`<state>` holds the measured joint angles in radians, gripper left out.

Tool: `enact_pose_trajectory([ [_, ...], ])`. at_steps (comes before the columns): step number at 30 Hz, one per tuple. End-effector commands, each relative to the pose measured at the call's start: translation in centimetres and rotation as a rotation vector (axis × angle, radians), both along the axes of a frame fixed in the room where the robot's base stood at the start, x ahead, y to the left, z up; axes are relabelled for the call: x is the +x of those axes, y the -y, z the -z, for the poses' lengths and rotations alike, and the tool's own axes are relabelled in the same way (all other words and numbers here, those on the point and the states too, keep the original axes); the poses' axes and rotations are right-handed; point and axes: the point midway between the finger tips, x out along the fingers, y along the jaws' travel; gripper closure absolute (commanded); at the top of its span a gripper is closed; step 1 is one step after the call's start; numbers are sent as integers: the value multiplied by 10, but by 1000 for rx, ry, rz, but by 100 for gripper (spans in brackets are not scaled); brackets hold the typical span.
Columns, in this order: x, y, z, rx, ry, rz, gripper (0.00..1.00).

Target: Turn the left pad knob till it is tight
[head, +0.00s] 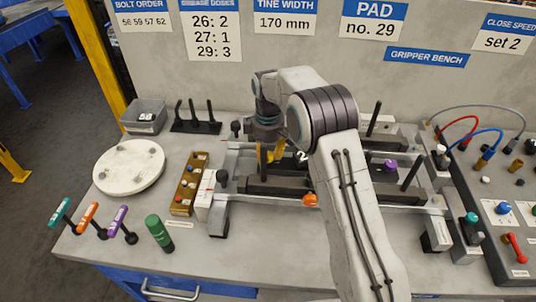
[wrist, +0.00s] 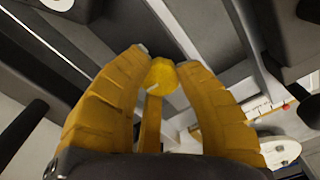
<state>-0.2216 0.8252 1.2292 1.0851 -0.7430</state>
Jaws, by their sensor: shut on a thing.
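My gripper (head: 269,156) has yellow fingers and reaches down over the left part of the gripper bench fixture. In the wrist view my gripper (wrist: 163,65) is shut on a round yellow knob (wrist: 162,78), with a fingertip on each side of it. The knob has a small pale mark on its face. In the head view the knob is hidden by my gripper and arm. I cannot tell how tight it is.
An orange knob (head: 310,200) and a purple knob (head: 391,165) sit on the fixture. Upright black posts (head: 411,174) stand at the right. A white round plate (head: 129,167) and coloured-handled tools (head: 118,220) lie left. A control panel (head: 490,200) fills the right.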

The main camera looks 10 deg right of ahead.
Motion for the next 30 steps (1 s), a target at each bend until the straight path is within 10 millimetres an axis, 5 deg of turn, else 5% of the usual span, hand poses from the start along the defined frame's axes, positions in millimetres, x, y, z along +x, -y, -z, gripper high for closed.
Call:
enact_pose_trajectory([
  [15,-2,1,3,-3,-9,443,100],
  [30,-2,1,4,-4,-10,635,100],
])
